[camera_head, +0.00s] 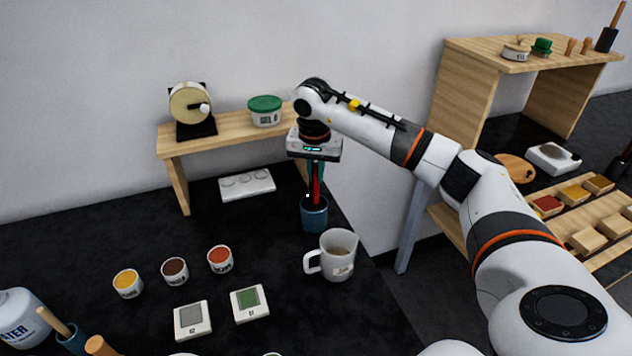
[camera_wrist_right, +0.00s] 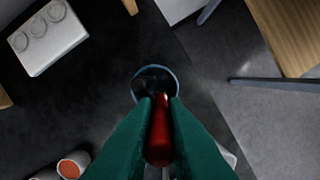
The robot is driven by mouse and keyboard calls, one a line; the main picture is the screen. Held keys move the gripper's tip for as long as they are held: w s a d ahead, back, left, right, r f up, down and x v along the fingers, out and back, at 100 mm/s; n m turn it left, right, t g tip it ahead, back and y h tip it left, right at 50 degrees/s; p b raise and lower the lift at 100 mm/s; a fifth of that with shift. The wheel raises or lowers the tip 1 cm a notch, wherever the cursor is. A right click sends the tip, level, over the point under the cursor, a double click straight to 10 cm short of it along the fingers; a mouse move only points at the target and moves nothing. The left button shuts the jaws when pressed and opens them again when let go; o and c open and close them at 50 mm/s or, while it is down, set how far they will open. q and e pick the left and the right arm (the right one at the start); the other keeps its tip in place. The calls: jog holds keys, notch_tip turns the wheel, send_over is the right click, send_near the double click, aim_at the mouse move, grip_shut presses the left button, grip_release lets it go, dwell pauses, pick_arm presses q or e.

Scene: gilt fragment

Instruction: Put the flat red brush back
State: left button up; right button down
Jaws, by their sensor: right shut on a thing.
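My right gripper (camera_head: 316,170) has dark green fingers and is shut on the red brush (camera_head: 316,190), which hangs upright below the wrist. The blue cup (camera_head: 314,220) stands on the black tabletop directly under it. The brush's lower part reaches the cup's mouth; its tip is hidden, so I cannot tell how deep it is. In the right wrist view the red handle (camera_wrist_right: 159,135) sits between the green fingertips (camera_wrist_right: 160,104), with the round cup rim (camera_wrist_right: 152,68) just beyond. My left gripper is not in view.
A white mug (camera_head: 338,262) stands close in front of the cup. A wooden riser (camera_head: 222,133) with a green-lidded tub (camera_head: 265,111) is behind on the left. Paint pots (camera_head: 174,271) and two small square devices (camera_head: 250,302) lie front left. A wooden shelf (camera_head: 465,85) stands right.

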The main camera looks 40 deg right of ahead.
aim_at(316, 202)
notch_tip(316, 202, down, 4)
jog(key=shift+r+p, duration=0.1)
jog(key=shift+p, duration=0.35)
jog(key=shift+f, duration=0.25)
jog(key=c, duration=1.5)
grip_release()
jog(key=shift+o, duration=0.2)
jog(key=shift+r, duration=0.1)
